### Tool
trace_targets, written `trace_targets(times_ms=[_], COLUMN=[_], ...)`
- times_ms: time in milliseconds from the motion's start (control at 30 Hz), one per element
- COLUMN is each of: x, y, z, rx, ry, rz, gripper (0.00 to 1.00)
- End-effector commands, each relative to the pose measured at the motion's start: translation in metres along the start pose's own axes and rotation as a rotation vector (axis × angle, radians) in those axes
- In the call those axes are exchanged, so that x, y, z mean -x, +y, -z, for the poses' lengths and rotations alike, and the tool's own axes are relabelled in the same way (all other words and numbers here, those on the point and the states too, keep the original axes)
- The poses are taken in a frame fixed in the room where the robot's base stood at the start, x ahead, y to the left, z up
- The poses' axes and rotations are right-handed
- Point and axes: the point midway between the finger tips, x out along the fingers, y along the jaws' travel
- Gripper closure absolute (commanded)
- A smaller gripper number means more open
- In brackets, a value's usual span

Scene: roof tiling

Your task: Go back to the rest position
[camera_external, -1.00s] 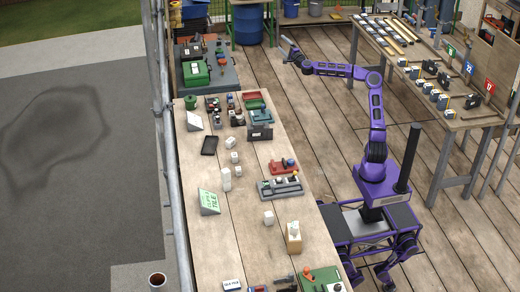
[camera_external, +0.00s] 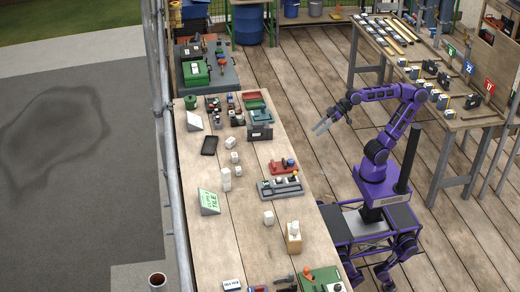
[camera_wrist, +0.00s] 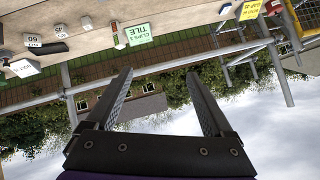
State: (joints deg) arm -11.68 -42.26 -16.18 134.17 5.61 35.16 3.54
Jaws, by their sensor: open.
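My gripper (camera_external: 327,119) is open and empty in the external view. It hangs in the air to the right of the long wooden workbench (camera_external: 240,225), with its fingers pointing down and to the left. My purple arm is folded with its elbow raised above my base. In the wrist view my gripper (camera_wrist: 155,100) shows two dark fingers spread apart with nothing between them. Trees, sky and the scaffold rails lie behind the fingers there, and the workbench edge appears upside down at the top.
A second bench (camera_external: 470,113) with tools stands at the right.

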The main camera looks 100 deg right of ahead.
Motion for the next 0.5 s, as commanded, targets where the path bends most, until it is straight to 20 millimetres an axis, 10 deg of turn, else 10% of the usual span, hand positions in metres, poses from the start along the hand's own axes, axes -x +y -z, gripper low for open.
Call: trace_targets(times_ms=[200, 500], x=[-0.008, -0.006], y=[0.013, 0.020], z=[-0.111, -0.137], rx=[0.207, 0.255], ry=[-0.317, -0.403], rz=[-0.178, -0.226], gripper=[0.14, 0.14])
